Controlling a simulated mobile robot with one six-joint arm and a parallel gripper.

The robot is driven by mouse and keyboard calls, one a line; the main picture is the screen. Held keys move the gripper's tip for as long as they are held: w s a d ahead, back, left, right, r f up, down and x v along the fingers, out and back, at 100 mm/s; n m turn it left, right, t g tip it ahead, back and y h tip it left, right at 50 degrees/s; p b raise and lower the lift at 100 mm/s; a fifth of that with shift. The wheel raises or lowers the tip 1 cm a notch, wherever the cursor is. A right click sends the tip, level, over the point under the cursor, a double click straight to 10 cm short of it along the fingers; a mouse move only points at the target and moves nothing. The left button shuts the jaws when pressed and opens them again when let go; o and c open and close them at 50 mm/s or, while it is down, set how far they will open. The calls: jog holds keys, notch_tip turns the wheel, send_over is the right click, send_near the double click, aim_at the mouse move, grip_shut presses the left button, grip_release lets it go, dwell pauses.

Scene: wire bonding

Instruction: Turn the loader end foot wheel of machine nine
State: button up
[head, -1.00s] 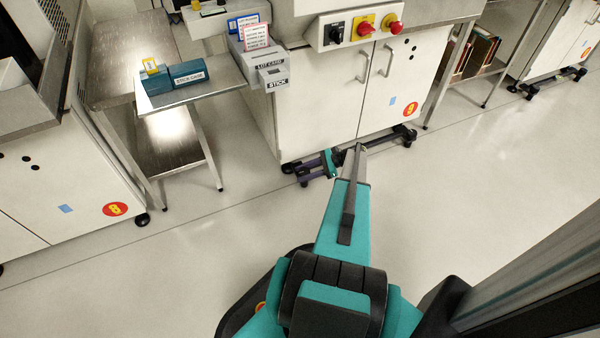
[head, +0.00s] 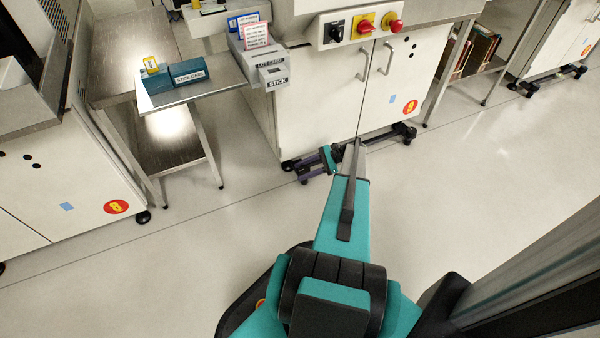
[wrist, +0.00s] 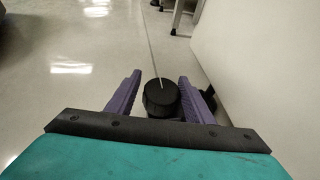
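In the wrist view a black round foot wheel (wrist: 160,98) with a white line on top sits between the two purple fingers of my gripper (wrist: 160,76). The fingers are apart, one on each side. A thin gap shows at the left finger; contact at the right finger is unclear.
A steel table (head: 165,125) and a side shelf (head: 205,84) with teal stick cases stand to the left. Another white machine (head: 60,185), disc marked 8, stands at far left. A control panel (head: 355,28) with a red button is above. The floor in front is clear.

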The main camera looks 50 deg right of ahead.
jog(key=shift+s+d, duration=0.3)
jog(key=shift+d, duration=0.05)
jog(key=b+v, duration=0.5)
jog(key=v, duration=0.8)
jog(key=shift+b, duration=0.4)
jog(key=shift+w+a+r, duration=0.1)
jog(key=shift+a, duration=0.05)
